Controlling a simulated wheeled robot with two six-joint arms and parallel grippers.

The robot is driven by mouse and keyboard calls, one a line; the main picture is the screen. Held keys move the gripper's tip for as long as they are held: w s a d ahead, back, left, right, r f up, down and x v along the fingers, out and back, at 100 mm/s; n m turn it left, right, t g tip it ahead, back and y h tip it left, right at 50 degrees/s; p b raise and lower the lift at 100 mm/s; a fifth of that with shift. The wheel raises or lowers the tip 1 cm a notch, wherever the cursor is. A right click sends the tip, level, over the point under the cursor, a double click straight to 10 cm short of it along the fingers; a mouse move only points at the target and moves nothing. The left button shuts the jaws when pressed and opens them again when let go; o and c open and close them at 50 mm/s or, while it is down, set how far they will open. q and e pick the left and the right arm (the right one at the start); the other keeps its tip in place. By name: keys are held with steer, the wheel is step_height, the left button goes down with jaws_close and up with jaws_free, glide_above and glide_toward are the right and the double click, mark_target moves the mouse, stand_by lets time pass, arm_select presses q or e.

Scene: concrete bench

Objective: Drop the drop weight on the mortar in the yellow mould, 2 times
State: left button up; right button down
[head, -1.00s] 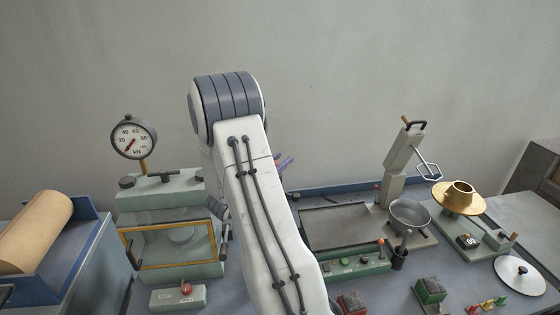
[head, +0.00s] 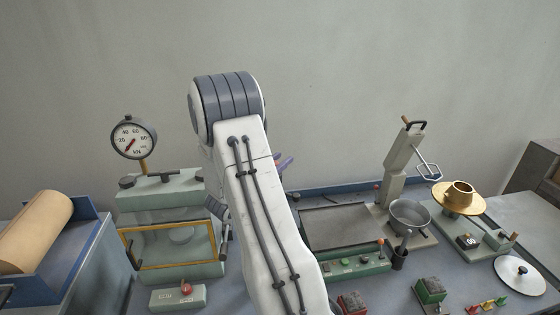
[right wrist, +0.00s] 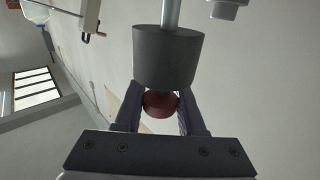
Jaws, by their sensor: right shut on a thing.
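My right arm rises through the middle of the head view, and its gripper shows only as small purple fingers (head: 284,162) behind the arm. In the right wrist view my right gripper (right wrist: 160,104) is shut on the red knob (right wrist: 159,105) of the drop weight. The drop weight (right wrist: 168,57) is a dark grey cylinder on a pale metal rod (right wrist: 171,13). I cannot make out a yellow mould or its mortar; my arm hides part of the bench. My left gripper is not in view.
A press with a gauge (head: 133,137) and yellow-framed guard (head: 172,264) stands left of my arm.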

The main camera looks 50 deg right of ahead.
step_height(320, 180, up, 7)
steer(key=p, duration=0.3)
steer(key=shift+p, duration=0.35)
steer(key=c, duration=0.5)
jaws_free()
steer(key=shift+r, duration=0.2)
steer(key=shift+f, duration=0.1)
steer(key=shift+a, duration=0.1)
steer(key=shift+a+f, duration=0.15)
steer(key=shift+a, duration=0.2)
steer(key=shift+s+a+b, duration=0.2)
steer(key=shift+a+b, duration=0.75)
steer(key=shift+a, duration=1.45)
steer(key=shift+s+a+b, duration=0.2)
steer(key=shift+a+b, duration=0.7)
steer(key=shift+a, duration=1.5)
